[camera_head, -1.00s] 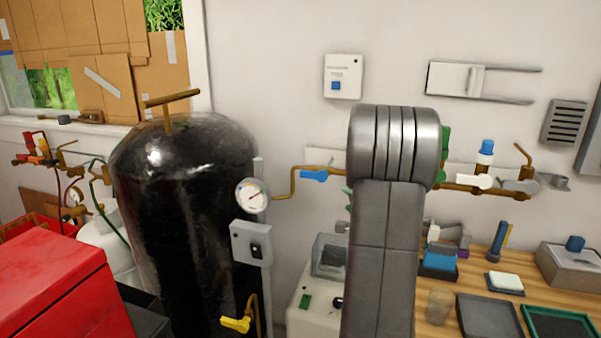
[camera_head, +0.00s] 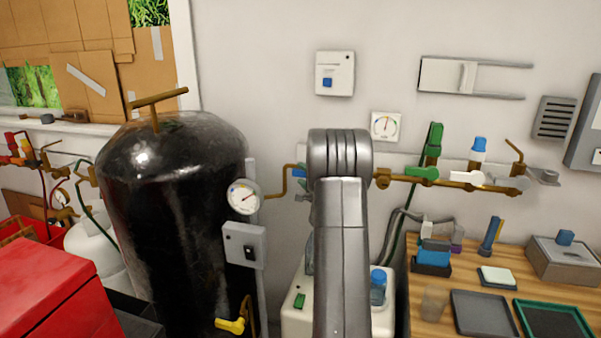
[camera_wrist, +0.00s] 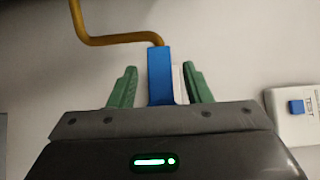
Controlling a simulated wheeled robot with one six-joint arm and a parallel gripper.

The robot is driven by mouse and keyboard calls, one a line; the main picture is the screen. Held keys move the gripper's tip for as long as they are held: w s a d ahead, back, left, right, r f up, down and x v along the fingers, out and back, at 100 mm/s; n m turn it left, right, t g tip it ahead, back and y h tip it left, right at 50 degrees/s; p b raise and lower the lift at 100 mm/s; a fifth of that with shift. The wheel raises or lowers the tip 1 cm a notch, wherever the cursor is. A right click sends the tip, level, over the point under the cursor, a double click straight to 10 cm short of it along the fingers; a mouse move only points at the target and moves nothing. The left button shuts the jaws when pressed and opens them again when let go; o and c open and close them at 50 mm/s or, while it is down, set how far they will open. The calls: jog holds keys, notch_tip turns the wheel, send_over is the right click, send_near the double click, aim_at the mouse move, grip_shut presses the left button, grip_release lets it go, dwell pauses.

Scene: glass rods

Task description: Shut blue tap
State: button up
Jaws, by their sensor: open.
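The blue tap (camera_wrist: 159,80) is a flat blue lever at the end of a bent brass pipe (camera_wrist: 100,40). In the wrist view it lies between the two green fingers of my gripper (camera_wrist: 161,70), which are apart, with a gap on each side. A pale piece shows just right of the lever. In the head view only a small blue bit of the tap (camera_head: 299,171) shows at the left edge of my arm; the rest of it and my fingers are hidden behind the arm.
A black tank (camera_head: 170,220) with a round gauge (camera_head: 244,197) stands to the left. Right of my arm, a brass pipe carries a green tap (camera_head: 422,173) and a white tap (camera_head: 467,178). A wooden bench (camera_head: 430,278) with trays is below. A white button box (camera_head: 335,74) hangs above.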

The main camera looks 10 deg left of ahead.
jog(key=shift+x, duration=1)
grip_shut()
